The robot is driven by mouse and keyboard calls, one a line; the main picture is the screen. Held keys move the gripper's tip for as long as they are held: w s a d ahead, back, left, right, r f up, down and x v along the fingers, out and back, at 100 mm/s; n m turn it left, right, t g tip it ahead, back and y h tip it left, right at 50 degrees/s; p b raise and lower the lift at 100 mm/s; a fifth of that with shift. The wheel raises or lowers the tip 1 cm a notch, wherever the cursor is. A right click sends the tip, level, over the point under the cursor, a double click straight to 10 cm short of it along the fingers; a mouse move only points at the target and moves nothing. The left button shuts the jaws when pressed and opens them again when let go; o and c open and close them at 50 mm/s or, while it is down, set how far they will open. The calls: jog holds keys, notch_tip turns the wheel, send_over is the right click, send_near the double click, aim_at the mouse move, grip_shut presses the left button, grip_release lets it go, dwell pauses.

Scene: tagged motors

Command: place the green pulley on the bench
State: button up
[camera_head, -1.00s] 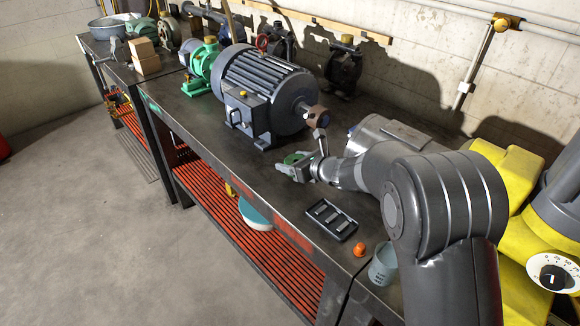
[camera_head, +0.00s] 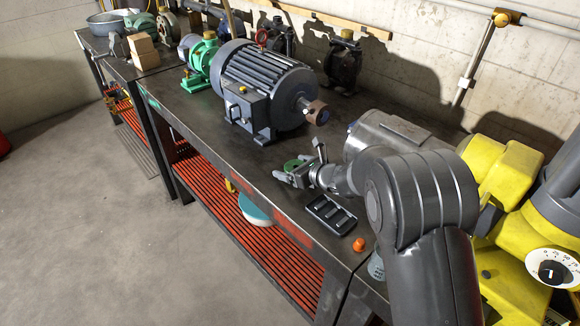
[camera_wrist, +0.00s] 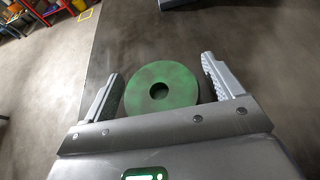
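The green pulley (camera_wrist: 140,88) is a flat disc with a dark centre hole, lying between the fingers of my gripper (camera_wrist: 161,70) in the wrist view. The fingers are spread, with a narrow gap on each side of the pulley. In the head view the pulley (camera_head: 291,164) shows as a small green patch at my gripper (camera_head: 287,173), low over the dark bench (camera_head: 225,135). The pulley appears flat on or very close to the bench top; the exact contact cannot be told.
A large grey motor (camera_head: 262,85) stands behind my gripper, with a green pump (camera_head: 200,65) to its left. A black tray (camera_head: 331,215) and an orange knob (camera_head: 359,244) lie nearer the front right. The bench top left of my gripper is clear.

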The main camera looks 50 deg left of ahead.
jog(key=shift+r, duration=0.1)
jog(key=shift+d+r, duration=0.15)
jog(key=v, duration=1.1)
jog(key=shift+d, duration=0.35)
